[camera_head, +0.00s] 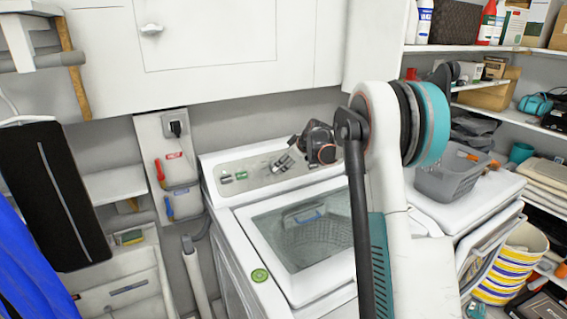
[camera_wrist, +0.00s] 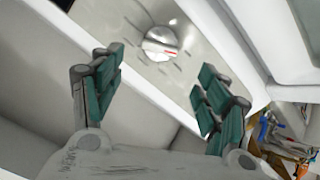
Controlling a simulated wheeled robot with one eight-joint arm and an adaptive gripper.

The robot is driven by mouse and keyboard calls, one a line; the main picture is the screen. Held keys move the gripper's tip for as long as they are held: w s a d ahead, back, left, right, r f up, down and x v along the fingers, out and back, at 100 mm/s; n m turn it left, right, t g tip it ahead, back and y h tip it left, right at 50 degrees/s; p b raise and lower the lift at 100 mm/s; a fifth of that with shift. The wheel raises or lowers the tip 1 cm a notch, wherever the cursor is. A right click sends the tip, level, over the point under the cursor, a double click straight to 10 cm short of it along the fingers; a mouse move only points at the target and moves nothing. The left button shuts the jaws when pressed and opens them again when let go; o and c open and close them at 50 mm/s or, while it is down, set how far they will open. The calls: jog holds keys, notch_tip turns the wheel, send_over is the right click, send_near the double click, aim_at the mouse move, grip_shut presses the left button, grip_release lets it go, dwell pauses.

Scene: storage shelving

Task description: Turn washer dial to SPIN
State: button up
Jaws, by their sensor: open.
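The washer (camera_head: 245,222) is a white top-loader with a glass lid, left of my arm in the head view. Its back control panel (camera_head: 257,181) is pale grey. In the wrist view the dial (camera_wrist: 160,43) is a round silver knob with a red mark on its right side, on the panel (camera_wrist: 125,22). My gripper (camera_wrist: 158,84) is open and empty, its teal-padded fingers spread below and to either side of the dial, apart from it. In the head view my gripper (camera_head: 285,160) is in front of the panel, and I cannot make out the dial there. The label lettering is too small to read.
White cabinets (camera_head: 210,40) hang above the washer. A grey basket (camera_head: 452,180) stands on the white surface to the right. Stocked shelves (camera_head: 500,118) fill the far right.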

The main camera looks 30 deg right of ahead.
jog(key=shift+v, duration=1.25)
